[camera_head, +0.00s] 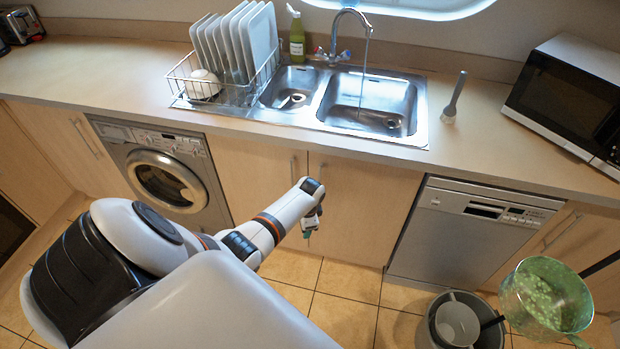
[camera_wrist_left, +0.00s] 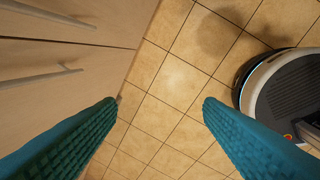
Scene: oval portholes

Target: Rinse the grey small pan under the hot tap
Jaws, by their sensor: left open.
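A grey round pan-like vessel (camera_head: 457,323) sits inside a larger grey bucket (camera_head: 436,340) at the lower right of the head view. A black handle (camera_head: 492,323) sticks out to its right. The chrome tap (camera_head: 349,14) stands behind the double sink (camera_head: 350,98). A thin stream of water (camera_head: 364,68) falls from it into the right basin. My left gripper (camera_head: 309,228) is in front of the cabinet doors, below counter height and apart from the pan and sink. In the left wrist view its teal fingers (camera_wrist_left: 159,105) are spread with only floor between them. My right gripper is out of view.
A dish rack with plates (camera_head: 235,45) stands left of the sink, beside a green bottle (camera_head: 296,36). A brush (camera_head: 454,98) stands right of the sink, near a microwave (camera_head: 575,95). Floor (camera_head: 345,315) is clear below my gripper.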

